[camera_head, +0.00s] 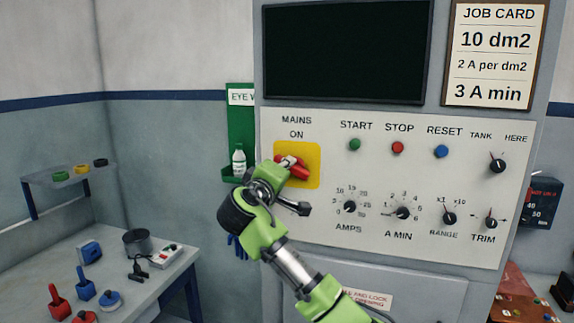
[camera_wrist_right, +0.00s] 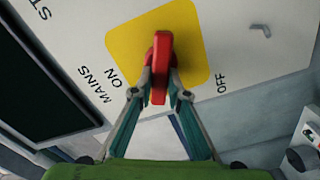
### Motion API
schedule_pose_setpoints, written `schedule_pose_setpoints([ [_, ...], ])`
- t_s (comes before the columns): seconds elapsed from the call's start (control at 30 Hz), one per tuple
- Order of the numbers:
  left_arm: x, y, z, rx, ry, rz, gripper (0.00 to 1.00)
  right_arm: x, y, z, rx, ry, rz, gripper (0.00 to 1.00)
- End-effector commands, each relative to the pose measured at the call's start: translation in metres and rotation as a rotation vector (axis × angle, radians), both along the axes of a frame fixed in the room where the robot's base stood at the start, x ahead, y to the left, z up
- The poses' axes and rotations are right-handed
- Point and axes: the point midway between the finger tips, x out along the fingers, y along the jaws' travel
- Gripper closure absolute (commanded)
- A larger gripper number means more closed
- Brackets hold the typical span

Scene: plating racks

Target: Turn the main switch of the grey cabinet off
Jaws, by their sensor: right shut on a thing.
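The main switch has a red handle (camera_head: 298,172) on a yellow plate (camera_head: 312,155), under the words MAINS and ON on the grey cabinet's (camera_head: 385,272) pale panel. My right gripper (camera_head: 288,163) is at the handle and partly covers it. In the right wrist view the red handle (camera_wrist_right: 160,60) stands between the fingertips of my right gripper (camera_wrist_right: 160,92), which are shut on it. The handle lies across the plate, roughly level and tilted down to the right in the head view. The OFF label (camera_wrist_right: 222,83) shows only in the wrist view. My left gripper is not in view.
To the right of the switch are START, STOP and RESET buttons (camera_head: 398,147) and several black knobs (camera_head: 403,213). An eyewash bottle (camera_head: 239,160) stands in a green holder left of the cabinet. A bench (camera_head: 130,296) with tools stands at lower left.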

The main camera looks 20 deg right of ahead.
Motion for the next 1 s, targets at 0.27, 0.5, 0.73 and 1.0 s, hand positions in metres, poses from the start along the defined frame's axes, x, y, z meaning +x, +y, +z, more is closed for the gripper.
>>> schedule_pose_setpoints([
  [0.27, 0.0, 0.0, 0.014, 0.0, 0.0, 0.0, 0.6, 0.001, 0.002, -0.001, -0.195, 0.131, 0.002, 1.0],
  [0.5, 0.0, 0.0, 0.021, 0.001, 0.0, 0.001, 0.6, 0.001, 0.002, -0.004, -0.314, 0.21, 0.002, 1.0],
  [0.73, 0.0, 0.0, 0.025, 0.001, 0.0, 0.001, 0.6, 0.001, 0.002, -0.006, -0.373, 0.251, 0.002, 1.0],
  [1.0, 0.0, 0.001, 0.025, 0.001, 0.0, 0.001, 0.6, 0.001, 0.002, -0.007, -0.392, 0.264, 0.003, 1.0],
])
